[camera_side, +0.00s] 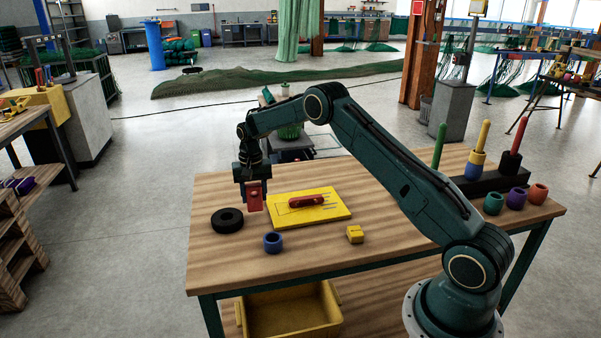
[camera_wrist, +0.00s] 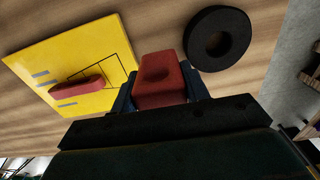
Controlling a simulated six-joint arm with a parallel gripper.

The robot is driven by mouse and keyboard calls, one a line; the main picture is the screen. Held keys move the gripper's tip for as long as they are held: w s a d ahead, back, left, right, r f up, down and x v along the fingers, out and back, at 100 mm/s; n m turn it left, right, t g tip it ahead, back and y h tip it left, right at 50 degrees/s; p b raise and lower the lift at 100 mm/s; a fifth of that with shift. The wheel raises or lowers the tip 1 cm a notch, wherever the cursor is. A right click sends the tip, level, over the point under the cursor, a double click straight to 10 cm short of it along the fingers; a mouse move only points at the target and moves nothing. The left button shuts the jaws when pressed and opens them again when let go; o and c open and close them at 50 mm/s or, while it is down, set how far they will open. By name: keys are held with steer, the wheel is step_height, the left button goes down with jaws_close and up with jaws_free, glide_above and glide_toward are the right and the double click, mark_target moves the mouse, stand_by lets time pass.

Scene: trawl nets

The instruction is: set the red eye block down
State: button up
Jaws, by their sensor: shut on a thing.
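The red eye block (camera_side: 255,196) is held in my gripper (camera_side: 252,188), above the table's far left part. In the wrist view the red eye block (camera_wrist: 160,82) sits between the two fingers of my gripper (camera_wrist: 160,92), its round dimple facing the camera. My gripper is shut on it. The block looks raised off the table; its exact height is hard to tell. The yellow board (camera_side: 338,211) lies flat to its right, with a red rounded piece (camera_side: 306,201) on it. Both the yellow board (camera_wrist: 112,38) and the red piece (camera_wrist: 78,90) also show in the wrist view.
A black ring (camera_side: 227,220) lies left of my gripper. A blue ring (camera_side: 272,242) and a small yellow block (camera_side: 355,234) stand nearer the front edge. A dark peg rack (camera_side: 485,184) with rings stands at the right. A yellow bin (camera_side: 290,313) sits below the tabletop.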

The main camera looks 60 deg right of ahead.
mark_target(254, 196)
steer(key=shift+f, duration=1.85)
steer(key=shift+f, duration=0.1)
steer(key=o, duration=1.1)
steer(key=shift+c, duration=0.2)
step_height(254, 196, up, 11)
steer(key=shift+r, duration=0.65)
